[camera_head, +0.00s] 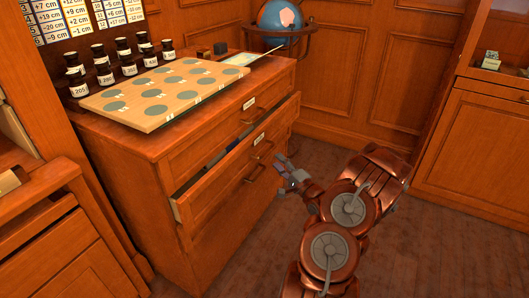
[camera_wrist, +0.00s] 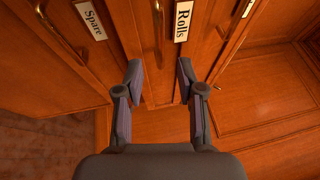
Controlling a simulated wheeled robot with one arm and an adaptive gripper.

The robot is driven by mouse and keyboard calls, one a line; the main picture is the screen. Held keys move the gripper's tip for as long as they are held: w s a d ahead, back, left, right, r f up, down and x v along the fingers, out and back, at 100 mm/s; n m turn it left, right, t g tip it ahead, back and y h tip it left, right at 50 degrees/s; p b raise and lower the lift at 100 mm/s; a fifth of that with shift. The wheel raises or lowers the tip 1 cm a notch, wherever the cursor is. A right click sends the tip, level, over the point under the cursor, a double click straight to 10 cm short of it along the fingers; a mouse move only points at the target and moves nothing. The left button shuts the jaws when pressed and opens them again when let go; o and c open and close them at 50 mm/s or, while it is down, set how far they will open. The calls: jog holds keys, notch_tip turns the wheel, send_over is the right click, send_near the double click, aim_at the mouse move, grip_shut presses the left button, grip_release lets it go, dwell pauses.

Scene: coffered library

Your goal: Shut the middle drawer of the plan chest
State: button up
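The plan chest (camera_head: 145,150) stands left of centre in the head view. Its middle drawer (camera_head: 222,178) is pulled out partway, with a gap showing behind its front. In the wrist view the drawer front carries a label reading "Rolls" (camera_wrist: 182,20), with a brass handle (camera_wrist: 158,28) beside it. My gripper (camera_head: 284,168) is in front of the chest, near the drawer's right part. In the wrist view my gripper (camera_wrist: 160,78) is open and empty, its fingers pointing at the drawer fronts. I cannot tell whether it touches the drawer.
A globe (camera_head: 281,18) stands behind. The drawer labelled "Spare" (camera_wrist: 90,20) is beside the middle one. A cabinet (camera_head: 475,140) stands at right; the floor (camera_head: 440,245) between is clear.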

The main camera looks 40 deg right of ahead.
aim_at(267, 151)
jog(key=shift+w+d+r+b, duration=0.1)
jog(key=shift+w+r+b, duration=0.15)
jog(key=shift+w, duration=1)
jog(key=shift+w+d+r+b, duration=0.15)
jog(key=shift+w+b, duration=0.15)
jog(key=shift+w, duration=1)
jog(key=shift+w+d+r+b, duration=0.1)
jog(key=shift+w+r+b, duration=0.15)
jog(key=shift+w, duration=1)
jog(key=shift+c, duration=0.2)
grip_shut()
